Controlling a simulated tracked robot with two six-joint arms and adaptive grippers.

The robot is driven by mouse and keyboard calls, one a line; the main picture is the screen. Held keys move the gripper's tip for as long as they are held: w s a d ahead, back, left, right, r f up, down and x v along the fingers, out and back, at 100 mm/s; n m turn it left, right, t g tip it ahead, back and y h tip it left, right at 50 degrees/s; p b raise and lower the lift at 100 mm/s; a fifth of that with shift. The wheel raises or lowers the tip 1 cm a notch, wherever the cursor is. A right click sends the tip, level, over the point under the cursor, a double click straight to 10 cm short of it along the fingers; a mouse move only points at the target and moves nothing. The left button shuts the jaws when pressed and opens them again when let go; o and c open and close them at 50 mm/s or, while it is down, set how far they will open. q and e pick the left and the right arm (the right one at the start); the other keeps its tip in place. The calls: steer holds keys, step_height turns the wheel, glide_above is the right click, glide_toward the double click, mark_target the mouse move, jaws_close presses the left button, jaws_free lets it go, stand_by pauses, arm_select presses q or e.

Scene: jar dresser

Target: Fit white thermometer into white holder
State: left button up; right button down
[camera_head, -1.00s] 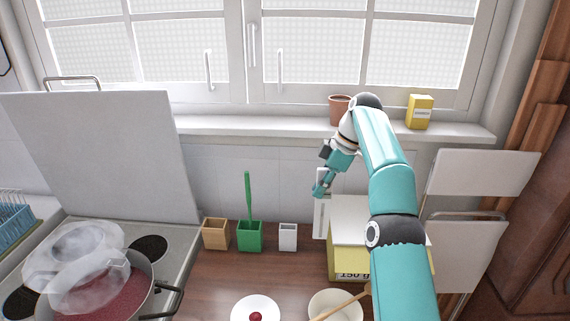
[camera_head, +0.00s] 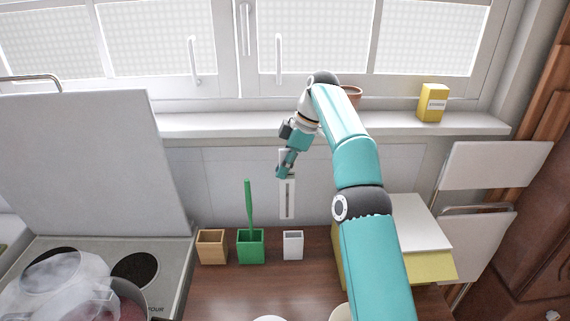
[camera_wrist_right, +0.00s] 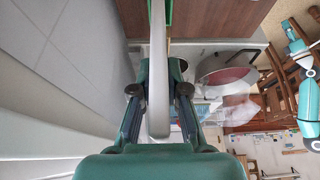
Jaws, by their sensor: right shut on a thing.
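The white thermometer (camera_head: 288,205) is a long flat white strip with a grey slot, held upright. My right gripper (camera_head: 284,173) is shut on its upper part; in the right wrist view the thermometer (camera_wrist_right: 158,75) runs between the two fingers. The white holder (camera_head: 293,245) is a small open-topped box on the wooden counter by the wall. The thermometer's lower end shows just above the holder's opening, slightly left of its middle, and apart from it.
A green holder (camera_head: 250,247) with a green stick (camera_head: 247,205) stands left of the white holder, then a wooden holder (camera_head: 211,247). A yellow box with a white top (camera_head: 418,222) is to the right. The windowsill (camera_head: 215,124) runs behind.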

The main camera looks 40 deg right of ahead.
mark_target(287, 186)
steer(key=shift+s+d+f+b, duration=0.25)
steer(key=shift+f+b, duration=0.6)
steer(key=shift+f, duration=0.1)
steer(key=shift+s+d+f+b, duration=0.2)
steer(key=shift+d+f+b, duration=0.05)
steer(key=shift+f+b, duration=0.6)
steer(key=shift+s+d+f+b, duration=0.25)
steer(key=shift+f+b, duration=0.55)
steer(key=shift+f, duration=0.2)
steer(key=shift+p, duration=0.6)
